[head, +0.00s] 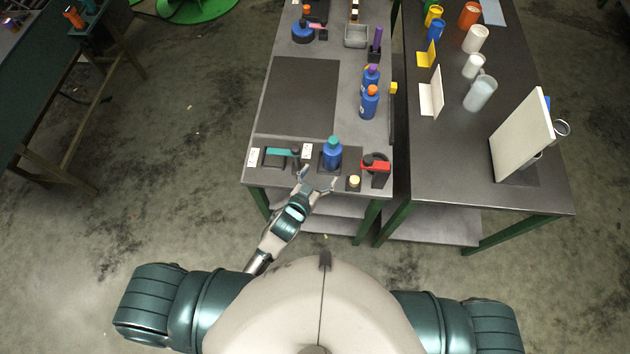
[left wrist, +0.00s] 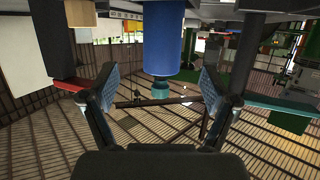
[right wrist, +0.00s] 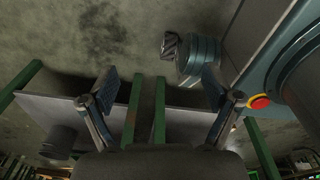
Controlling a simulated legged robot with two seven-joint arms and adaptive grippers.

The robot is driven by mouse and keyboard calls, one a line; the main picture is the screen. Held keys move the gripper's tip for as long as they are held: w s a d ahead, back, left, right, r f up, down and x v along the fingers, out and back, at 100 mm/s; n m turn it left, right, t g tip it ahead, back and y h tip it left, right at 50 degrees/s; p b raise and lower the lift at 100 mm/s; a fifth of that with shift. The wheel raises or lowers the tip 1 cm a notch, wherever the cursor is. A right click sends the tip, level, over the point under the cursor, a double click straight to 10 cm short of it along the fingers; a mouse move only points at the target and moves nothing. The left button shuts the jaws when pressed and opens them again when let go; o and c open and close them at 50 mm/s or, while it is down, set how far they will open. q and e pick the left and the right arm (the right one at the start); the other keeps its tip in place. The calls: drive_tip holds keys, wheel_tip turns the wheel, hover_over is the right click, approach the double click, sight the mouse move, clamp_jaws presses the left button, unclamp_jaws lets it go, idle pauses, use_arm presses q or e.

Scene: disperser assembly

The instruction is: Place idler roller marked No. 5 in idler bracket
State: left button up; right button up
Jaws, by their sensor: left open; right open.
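I cannot pick out an idler roller marked No. 5 or an idler bracket; no number is legible. My left gripper (head: 318,182) is open and empty at the front edge of the middle table, just in front of a blue bottle with a teal cap (head: 332,154). In the left wrist view the blue bottle (left wrist: 163,40) appears upside down, beyond and between the spread fingers (left wrist: 158,78); contact is not visible. My right gripper (right wrist: 159,78) is open and empty in the right wrist view, with floor and green table legs beyond. It is not visible in the head view.
A teal-handled tool (head: 281,152) and a red-topped tool (head: 375,166) flank the bottle, with a small yellow-topped item (head: 354,181) nearby. More blue bottles (head: 369,102) stand farther back. A dark mat (head: 298,95) is bare. The right table (head: 450,160) carries a white panel (head: 522,135) and several cylinders.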

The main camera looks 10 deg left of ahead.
use_arm(q)
drive_tip(key=s+a+f+n+g+y, duration=0.1)
drive_tip(key=s+a+f+g+y, duration=0.3)
drive_tip(key=s+a, duration=0.55)
drive_tip(key=s+a+f+n+g+y, duration=0.1)
drive_tip(key=s+a+g, duration=0.5)
drive_tip(key=s+a, duration=0.35)
wheel_tip(320, 180, down, 26)
drive_tip(key=s+f+g, duration=0.1)
drive_tip(key=s, duration=0.2)
drive_tip(key=s+a+f+g+b, duration=0.1)
drive_tip(key=s+a+f, duration=0.1)
drive_tip(key=s+f, duration=1.4)
drive_tip(key=shift+s+a+f+g, duration=0.25)
drive_tip(key=shift+s+g, duration=0.05)
drive_tip(key=shift+s, duration=0.45)
use_arm(e)
drive_tip(key=shift+a+f, duration=0.4)
drive_tip(key=shift+a, duration=0.45)
